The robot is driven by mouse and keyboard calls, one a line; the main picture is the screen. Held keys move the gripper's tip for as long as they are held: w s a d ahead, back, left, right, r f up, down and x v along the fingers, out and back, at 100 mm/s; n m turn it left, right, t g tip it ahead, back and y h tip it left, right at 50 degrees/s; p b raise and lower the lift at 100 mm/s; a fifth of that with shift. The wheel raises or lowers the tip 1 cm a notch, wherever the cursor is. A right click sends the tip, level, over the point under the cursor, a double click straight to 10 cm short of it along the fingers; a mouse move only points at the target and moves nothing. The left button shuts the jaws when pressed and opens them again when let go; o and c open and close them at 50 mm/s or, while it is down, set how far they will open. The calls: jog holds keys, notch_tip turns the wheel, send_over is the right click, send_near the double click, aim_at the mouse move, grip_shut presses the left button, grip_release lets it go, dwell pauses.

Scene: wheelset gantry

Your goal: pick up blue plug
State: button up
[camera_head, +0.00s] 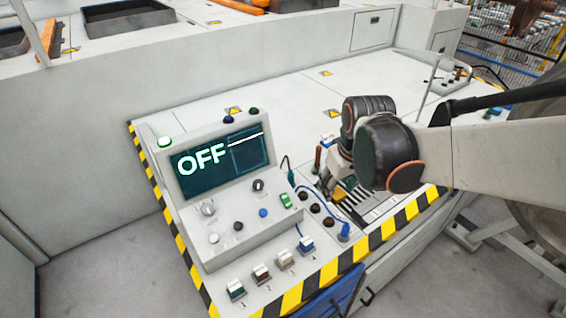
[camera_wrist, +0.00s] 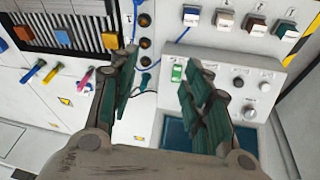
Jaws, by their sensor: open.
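The blue plug (camera_head: 344,232) stands upright at the near end of a row of dark round sockets, beside the striped edge. A blue cable runs from it towards the control console. In the wrist view the plug (camera_wrist: 137,4) is at the top edge, partly cut off. My gripper (camera_head: 335,186) hangs over the slotted panel beyond the socket row, apart from the plug. In the wrist view my gripper (camera_wrist: 164,65) has its two fingers spread with nothing between them. The sockets show between and beyond the fingers.
The console (camera_head: 235,190) with a screen reading OFF stands left of the sockets. A teal plug (camera_wrist: 146,82) with a dark cable is at the row's other end. Coloured-handled tools (camera_wrist: 52,73) stand nearby. Several switches (camera_head: 262,274) line the front. The bench top behind is mostly clear.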

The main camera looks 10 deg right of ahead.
jog(key=w+d+f+n+g, duration=0.1)
jog(key=w+d+f+g, duration=0.1)
jog(key=w+d+f, duration=0.4)
jog(key=g, duration=0.2)
send_over(346, 228)
jog(key=w, duration=0.1)
notch_tip(346, 228, down, 7)
jog(key=shift+n, duration=0.5)
jog(key=f, duration=0.2)
jog(key=f+b, duration=0.1)
jog(key=f, duration=0.2)
jog(key=f+b, duration=0.1)
jog(key=f, duration=0.2)
jog(key=shift+w+d, duration=0.1)
jog(key=shift+d, duration=0.25)
jog(key=shift+f+b, duration=1.5)
jog(key=shift+f, duration=1.35)
grip_shut()
